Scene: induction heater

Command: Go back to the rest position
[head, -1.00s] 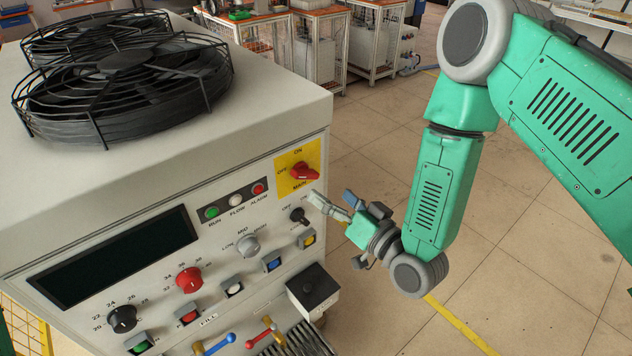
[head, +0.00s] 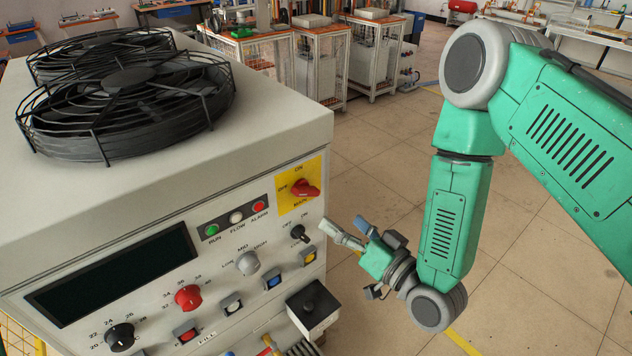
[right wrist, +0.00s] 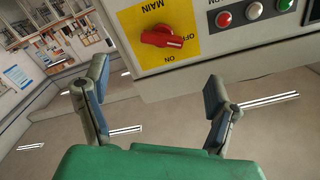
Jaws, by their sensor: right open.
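The induction heater (head: 255,150) is a pale cabinet filling the left of the head view. Its red main switch (head: 305,188) sits on a yellow plate at the panel's right edge. It also shows upside down in the right wrist view (right wrist: 162,38). My right gripper (head: 346,229) is in front of the panel's right side, just right of the small black off/on knob (head: 300,233). In the right wrist view its two fingers (right wrist: 157,100) are spread with nothing between them. The red switch lies beyond the fingers, apart from them. My left gripper is not in view.
Two black caged fans (head: 130,100) sit on the cabinet top. A black box (head: 313,305) juts from the lower panel, below my right gripper. Orange-topped workbenches (head: 320,28) stand at the back. The tiled floor (head: 385,150) behind my right arm is clear.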

